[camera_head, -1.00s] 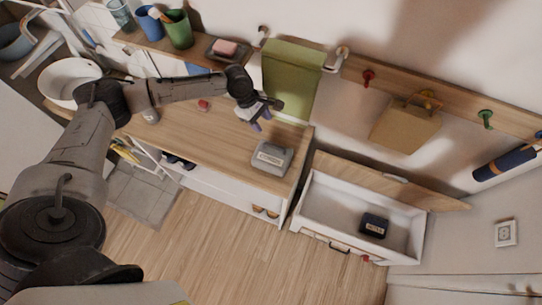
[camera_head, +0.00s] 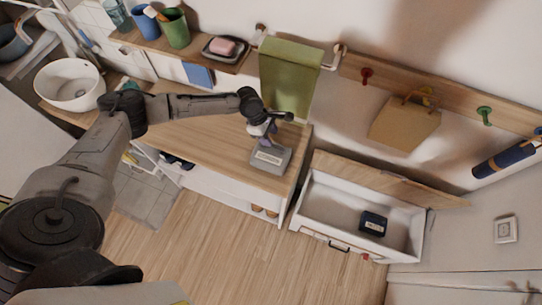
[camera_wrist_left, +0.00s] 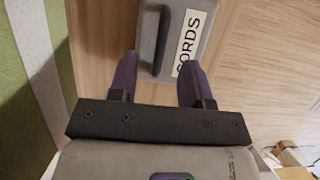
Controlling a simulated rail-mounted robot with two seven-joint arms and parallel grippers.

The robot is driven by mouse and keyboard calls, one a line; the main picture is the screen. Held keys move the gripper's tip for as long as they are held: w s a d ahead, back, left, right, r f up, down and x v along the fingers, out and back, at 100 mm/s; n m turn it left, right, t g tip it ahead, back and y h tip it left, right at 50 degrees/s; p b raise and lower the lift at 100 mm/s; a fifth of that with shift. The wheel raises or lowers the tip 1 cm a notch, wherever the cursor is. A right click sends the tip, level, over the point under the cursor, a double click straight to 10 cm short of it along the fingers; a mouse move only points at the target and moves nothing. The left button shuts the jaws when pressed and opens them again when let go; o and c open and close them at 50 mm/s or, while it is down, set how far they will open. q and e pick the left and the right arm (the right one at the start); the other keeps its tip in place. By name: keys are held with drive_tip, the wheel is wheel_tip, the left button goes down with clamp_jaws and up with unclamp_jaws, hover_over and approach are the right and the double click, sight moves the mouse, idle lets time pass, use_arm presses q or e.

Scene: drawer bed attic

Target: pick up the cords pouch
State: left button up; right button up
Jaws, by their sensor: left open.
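The cords pouch (camera_head: 271,158) is a grey, box-like pouch with a white label, lying on the wooden bench top near its right end. In the left wrist view the pouch (camera_wrist_left: 168,62) shows a dark handle and the label "CORDS". My left gripper (camera_head: 267,139) is at the pouch's back edge in the head view. In the left wrist view its two purple fingers (camera_wrist_left: 157,75) are apart, with the pouch's near end reaching between their tips. Whether they touch it I cannot tell. My right gripper is not in view.
A green towel (camera_head: 288,75) hangs on the wall just behind the left gripper. An open white drawer (camera_head: 330,207) with a dark pouch (camera_head: 373,223) inside stands right of the bench (camera_head: 200,135). The floor in front is clear.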

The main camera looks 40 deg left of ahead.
sight(271, 155)
use_arm(q)
drive_tip(key=x, duration=0.4)
drive_tip(key=shift+s+a+f, duration=0.1)
drive_tip(key=shift+s+a, duration=0.15)
drive_tip(key=shift+w+d+f, duration=0.1)
drive_tip(key=shift+d+f, duration=0.1)
drive_tip(key=shift+f, duration=0.4)
drive_tip(key=shift+c, duration=0.4)
clamp_jaws()
